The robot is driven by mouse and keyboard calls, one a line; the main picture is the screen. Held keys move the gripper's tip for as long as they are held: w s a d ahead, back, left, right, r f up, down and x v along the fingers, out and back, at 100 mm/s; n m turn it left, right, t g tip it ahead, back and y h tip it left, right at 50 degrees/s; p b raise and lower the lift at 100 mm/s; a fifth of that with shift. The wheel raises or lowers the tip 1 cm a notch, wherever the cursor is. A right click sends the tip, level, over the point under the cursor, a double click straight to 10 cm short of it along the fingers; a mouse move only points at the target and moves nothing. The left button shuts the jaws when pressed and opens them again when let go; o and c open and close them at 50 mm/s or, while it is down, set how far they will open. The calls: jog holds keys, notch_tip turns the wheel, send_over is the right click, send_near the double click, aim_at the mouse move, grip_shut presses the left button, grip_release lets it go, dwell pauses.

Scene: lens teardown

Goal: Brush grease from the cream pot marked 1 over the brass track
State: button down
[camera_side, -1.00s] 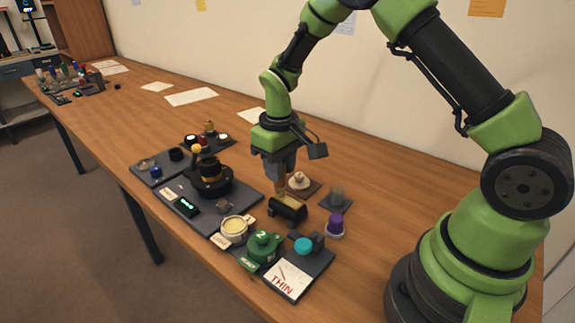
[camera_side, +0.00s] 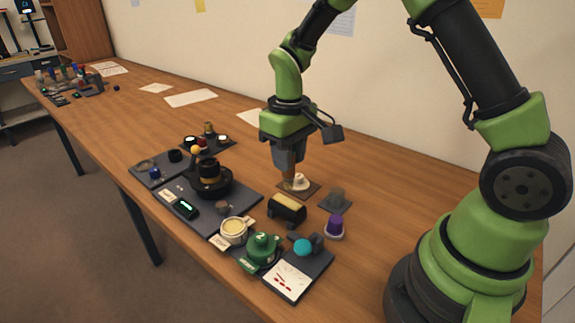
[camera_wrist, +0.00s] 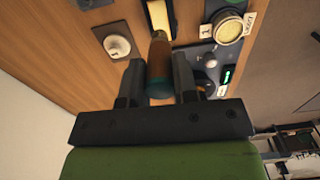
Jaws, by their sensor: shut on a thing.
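My gripper (camera_side: 288,172) is shut on a brush-like tool (camera_wrist: 160,60) with a brown and teal body. In the side view it is low over the back of the work area, beside a small white piece on a brown mat. The cream pot (camera_side: 233,229) stands open with pale yellow content, front left of my gripper; it also shows in the wrist view (camera_wrist: 228,28). A black lens barrel (camera_side: 209,183) with a brass-coloured band (camera_side: 209,171) stands on the dark tray further left. The tool's working tip is hard to make out.
A black block with a yellow pad (camera_side: 287,203) stands between my gripper and the green pot marked 2 (camera_side: 262,249). A purple-topped cup (camera_side: 335,225) and a card with red marks (camera_side: 287,281) are nearby.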

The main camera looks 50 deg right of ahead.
jog(key=shift+r, duration=2)
